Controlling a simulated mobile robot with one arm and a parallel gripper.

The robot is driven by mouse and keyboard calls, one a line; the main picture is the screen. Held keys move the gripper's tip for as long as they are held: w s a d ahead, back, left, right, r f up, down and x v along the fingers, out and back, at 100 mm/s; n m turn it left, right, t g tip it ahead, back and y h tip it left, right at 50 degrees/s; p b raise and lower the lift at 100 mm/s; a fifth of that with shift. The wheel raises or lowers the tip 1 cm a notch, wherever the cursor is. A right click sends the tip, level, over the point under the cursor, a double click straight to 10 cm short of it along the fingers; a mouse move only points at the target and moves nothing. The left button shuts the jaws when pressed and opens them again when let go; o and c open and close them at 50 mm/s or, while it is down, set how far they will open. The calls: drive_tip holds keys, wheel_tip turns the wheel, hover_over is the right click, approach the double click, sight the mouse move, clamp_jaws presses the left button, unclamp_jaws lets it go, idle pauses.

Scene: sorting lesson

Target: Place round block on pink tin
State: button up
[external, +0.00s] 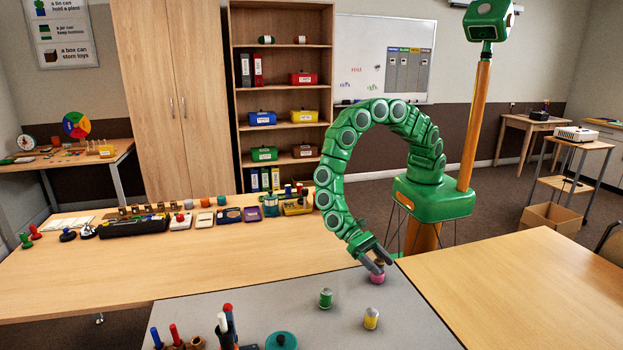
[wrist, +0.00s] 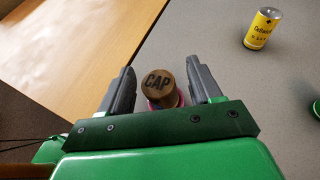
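The round block (wrist: 158,84) is a brown wooden disc marked "CAP". In the wrist view it sits between my fingers, over the pink tin (wrist: 181,99), whose pink edge shows around its lower part. In the external view the pink tin (external: 377,279) stands on the grey tabletop under my fingertips. The block appears to rest on the tin's top, though the contact is mostly hidden. My gripper (external: 380,265) is open around the block; the wrist view shows a gap between the block and each finger (wrist: 160,70).
A yellow can (external: 371,318) and a green can (external: 326,298) stand upright nearby on the grey table (external: 270,305). A group of pens and holders (external: 224,325) and a teal round item (external: 281,341) are at the front left. The grey surface around the tin is mostly clear.

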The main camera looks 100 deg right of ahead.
drive_tip(key=shift+r, duration=0.1)
drive_tip(key=shift+w+d+r, duration=0.15)
drive_tip(key=shift+d, duration=0.05)
drive_tip(key=v, duration=1.1)
drive_tip(key=shift+d+r, duration=0.2)
drive_tip(key=shift+d, duration=0.05)
drive_tip(key=shift+r, duration=0.1)
drive_tip(key=s+d+r+n+h, duration=0.35)
drive_tip(key=s+d+r, duration=0.3)
drive_tip(key=r, duration=0.25)
drive_tip(key=s+d+r+n+h, duration=0.2)
drive_tip(key=s+d+r+n, duration=0.35)
drive_tip(key=s+r, duration=0.3)
drive_tip(key=s+d+r+n+t+h, duration=0.1)
drive_tip(key=s+d+r+t+h, duration=0.1)
drive_tip(key=s+d, duration=0.7)
drive_tip(key=s+d+r+n+t+h, duration=0.2)
drive_tip(key=s+d+r+h, duration=0.2)
drive_tip(key=s+d, duration=0.5)
drive_tip(key=d, duration=0.3)
drive_tip(key=shift+s+r+n+h, duration=0.2)
drive_tip(key=shift+r+n+h, duration=0.1)
drive_tip(key=shift+r+h, duration=0.1)
